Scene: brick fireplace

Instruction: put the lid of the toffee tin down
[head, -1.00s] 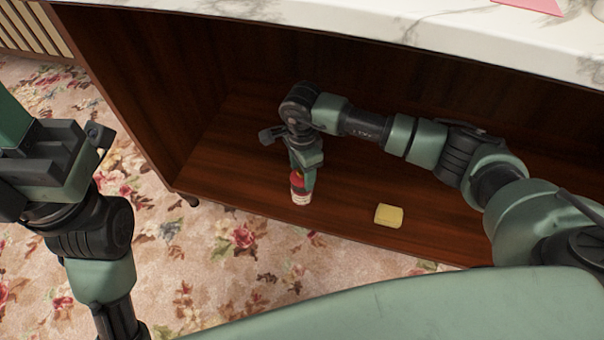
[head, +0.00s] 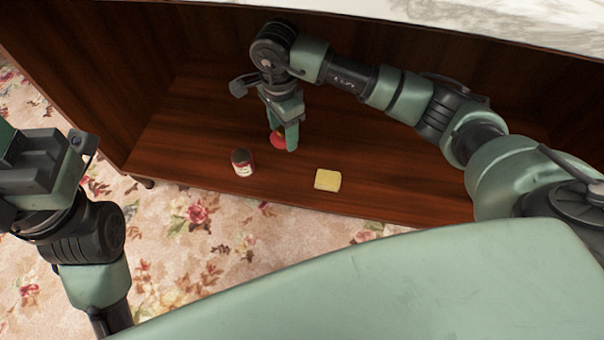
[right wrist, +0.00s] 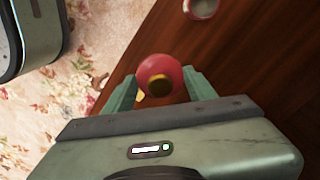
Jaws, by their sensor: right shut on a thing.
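My right gripper (head: 284,143) is shut on the red lid (head: 277,140), low over the wooden shelf; I cannot tell whether the lid touches the wood. In the right wrist view the round red lid (right wrist: 161,72) sits between the two fingers, with a dark brownish spot on its face. The toffee tin (head: 243,163), dark on top with a pale label, stands upright and apart from the lid, to its front left. It shows open-topped in the right wrist view (right wrist: 203,7). My left gripper (head: 45,165) is at the left edge, its fingertips not clear.
A yellow block (head: 327,180) lies on the shelf (head: 400,190) right of the tin, near the front edge. Cabinet walls and a marble top (head: 520,25) enclose the shelf. Flowered carpet (head: 200,235) lies in front. Bare wood is left of the tin.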

